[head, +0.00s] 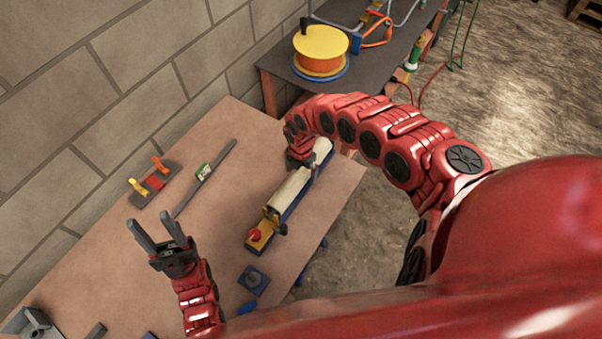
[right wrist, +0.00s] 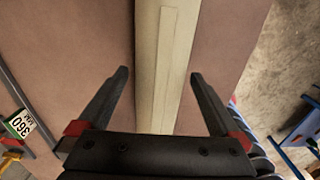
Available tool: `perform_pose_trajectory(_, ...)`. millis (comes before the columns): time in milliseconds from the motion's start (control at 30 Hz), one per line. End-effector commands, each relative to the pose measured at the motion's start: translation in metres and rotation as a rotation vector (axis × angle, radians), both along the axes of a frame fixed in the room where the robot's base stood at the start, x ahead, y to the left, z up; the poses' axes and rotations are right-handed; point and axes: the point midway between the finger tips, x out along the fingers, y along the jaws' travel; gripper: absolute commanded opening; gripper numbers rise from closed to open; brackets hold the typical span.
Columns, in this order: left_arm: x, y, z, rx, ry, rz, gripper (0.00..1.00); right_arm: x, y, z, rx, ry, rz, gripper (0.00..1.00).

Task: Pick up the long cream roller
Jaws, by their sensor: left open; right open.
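The long cream roller (head: 290,190) lies lengthwise along a blue and yellow holder (head: 262,238) on the brown table. My right gripper (head: 302,161) is over the roller's far half, and my own wrist hides part of it. In the right wrist view the roller (right wrist: 166,50) runs between the two spread fingers of my right gripper (right wrist: 160,74), with a gap on each side. I cannot tell how far above it the fingertips are. My left gripper (head: 152,222) is open and empty over the table's left part.
A blue square piece (head: 254,281) is near the front edge. A dark table (head: 372,50) with a yellow-orange spool (head: 320,52) stands behind.

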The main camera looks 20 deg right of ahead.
Motion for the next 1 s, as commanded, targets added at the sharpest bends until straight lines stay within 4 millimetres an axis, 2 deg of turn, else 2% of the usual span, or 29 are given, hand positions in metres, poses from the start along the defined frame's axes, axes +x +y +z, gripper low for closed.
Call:
perform_pose_trajectory(233, 0.0000, 0.0000, 0.0000, 0.000, 0.000, 0.000, 0.50, 0.0003, -0.0002, -0.0014, 0.000, -0.001, 0.000, 1.00)
perform_pose_trajectory(700, 0.0000, 0.0000, 0.0000, 0.000, 0.000, 0.000, 0.50, 0.0002, 0.0002, -0.0013, 0.001, -0.001, 0.000, 0.15)
perform_pose_trajectory(800, 0.0000, 0.0000, 0.0000, 0.000, 0.000, 0.000, 0.50, 0.0002, 0.0003, -0.0013, 0.001, -0.001, 0.000, 0.00)
perform_pose_trajectory(1000, 0.0000, 0.0000, 0.0003, 0.000, 0.000, 0.000, 0.50, 0.0004, 0.0003, -0.0008, 0.001, -0.001, 0.000, 0.00)
